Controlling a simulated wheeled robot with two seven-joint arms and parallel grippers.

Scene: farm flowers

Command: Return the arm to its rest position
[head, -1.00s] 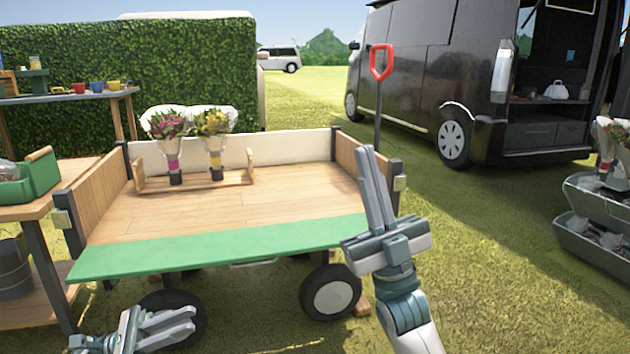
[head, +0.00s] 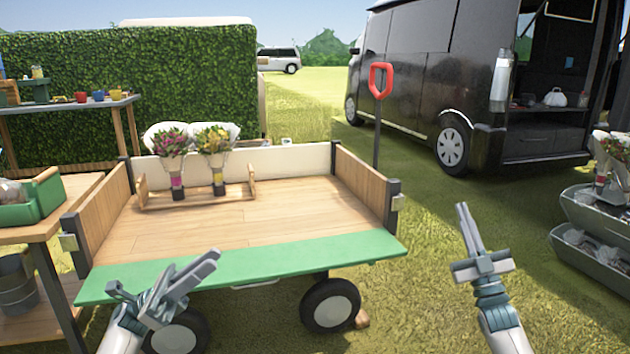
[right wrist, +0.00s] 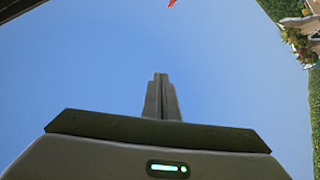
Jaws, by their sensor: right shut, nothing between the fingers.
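My right gripper (head: 464,208) is right of the cart, over the grass, with its fingers pointing up. Its fingers are together and empty; they also show closed against the sky in the right wrist view (right wrist: 160,95). My left gripper (head: 210,262) is in front of the cart's green front edge, fingers angled up and to the right.
A red-handled tool (head: 380,82) stands behind the cart's right side. A side table with a green crate (head: 30,200) is at left. Grey tiered planters (head: 590,245) stand at right. A black van (head: 420,85) is behind. Grass between cart and planters is free.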

